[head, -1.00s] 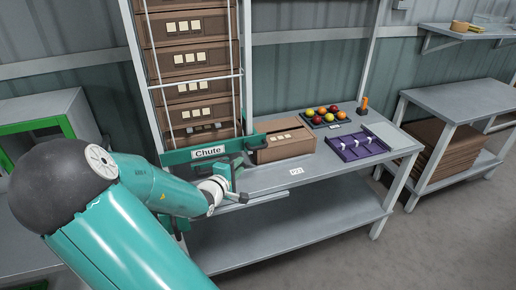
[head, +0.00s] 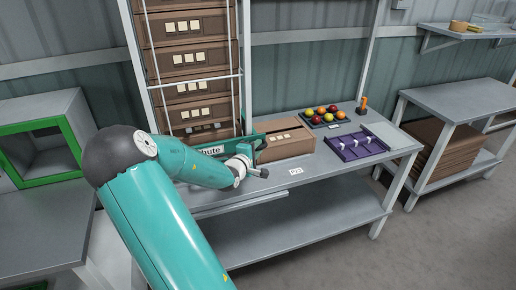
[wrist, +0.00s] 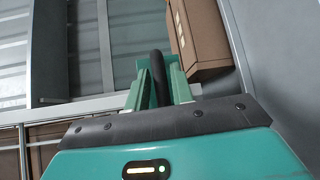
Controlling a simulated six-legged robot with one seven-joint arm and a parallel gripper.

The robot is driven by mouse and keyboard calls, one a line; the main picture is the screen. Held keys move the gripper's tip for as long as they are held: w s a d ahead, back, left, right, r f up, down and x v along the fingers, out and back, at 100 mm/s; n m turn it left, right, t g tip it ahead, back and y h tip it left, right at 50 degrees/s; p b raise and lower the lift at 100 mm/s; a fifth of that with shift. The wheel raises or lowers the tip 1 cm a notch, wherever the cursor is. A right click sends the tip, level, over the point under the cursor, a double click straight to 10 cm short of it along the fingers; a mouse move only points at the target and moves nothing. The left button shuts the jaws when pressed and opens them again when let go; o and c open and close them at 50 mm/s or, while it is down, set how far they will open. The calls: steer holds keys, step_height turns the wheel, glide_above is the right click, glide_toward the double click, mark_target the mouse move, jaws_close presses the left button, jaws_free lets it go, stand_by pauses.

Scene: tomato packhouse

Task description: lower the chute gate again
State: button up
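The chute gate is a teal bar lettered "Chute" (head: 209,151), low across the front of the rack in the head view. My forearm hides part of it and of its lettering. In the wrist view my gripper's two teal fingers (wrist: 160,80) stand apart, one on each side of a dark upright bar (wrist: 158,72), likely the gate's handle. Whether the fingers touch it is hard to tell. Teal metal shows just behind it.
Cartons (head: 190,86) are stacked in the rack above the gate. A tray of tomatoes (head: 322,122) and a purple tray (head: 357,151) lie farther right. The bench's front right is mostly clear.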

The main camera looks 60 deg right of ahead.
steer(key=shift+d+f, duration=0.1)
steer(key=shift+d, duration=0.4)
steer(key=shift+c, duration=0.2)
jaws_close()
step_height(320, 180, down, 11)
steer(key=shift+a, duration=0.1)
steer(key=shift+o, duration=0.2)
jaws_free()
steer(key=shift+f, duration=0.15)
